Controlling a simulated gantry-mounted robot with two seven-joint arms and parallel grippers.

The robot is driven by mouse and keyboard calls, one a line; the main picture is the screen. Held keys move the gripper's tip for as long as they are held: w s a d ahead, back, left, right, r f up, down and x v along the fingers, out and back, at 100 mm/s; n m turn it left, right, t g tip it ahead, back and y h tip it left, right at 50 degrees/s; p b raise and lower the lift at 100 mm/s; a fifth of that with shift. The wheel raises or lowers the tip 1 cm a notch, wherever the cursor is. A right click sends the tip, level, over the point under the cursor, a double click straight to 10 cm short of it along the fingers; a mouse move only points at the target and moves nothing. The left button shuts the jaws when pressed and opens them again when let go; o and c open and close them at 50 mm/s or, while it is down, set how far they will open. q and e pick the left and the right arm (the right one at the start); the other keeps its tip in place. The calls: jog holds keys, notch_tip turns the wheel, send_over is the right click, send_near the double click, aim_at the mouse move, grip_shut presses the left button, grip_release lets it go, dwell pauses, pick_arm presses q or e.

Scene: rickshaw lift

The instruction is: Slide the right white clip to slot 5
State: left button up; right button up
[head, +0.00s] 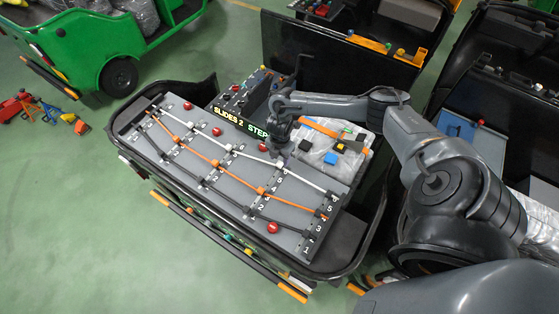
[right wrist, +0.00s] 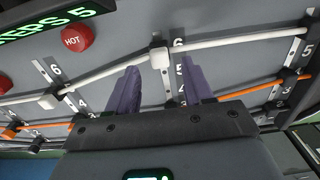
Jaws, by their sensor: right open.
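The right white clip (right wrist: 160,56) is a small pale block on the white cable (right wrist: 105,72), at the 6 mark of its numbered rail (right wrist: 181,72) in the right wrist view. The 5 mark is just below it. My right gripper (right wrist: 160,71) is open, its two purple fingers on either side of the rail just below the clip; whether they touch it I cannot tell. In the head view the right gripper (head: 278,149) hangs over the upper right part of the grey board (head: 215,178), partly hiding the white cable's area. My left gripper is not in view.
Orange (head: 232,174) and black cables (head: 215,190) cross the same rails below the white one. Red HOT buttons (right wrist: 77,39) stand on the board, one left of the clip. A lit sign (head: 240,122) and a tray with coloured blocks (head: 330,153) lie behind the board.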

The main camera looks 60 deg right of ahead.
aim_at(280, 163)
jog(key=shift+f, duration=1.7)
grip_shut()
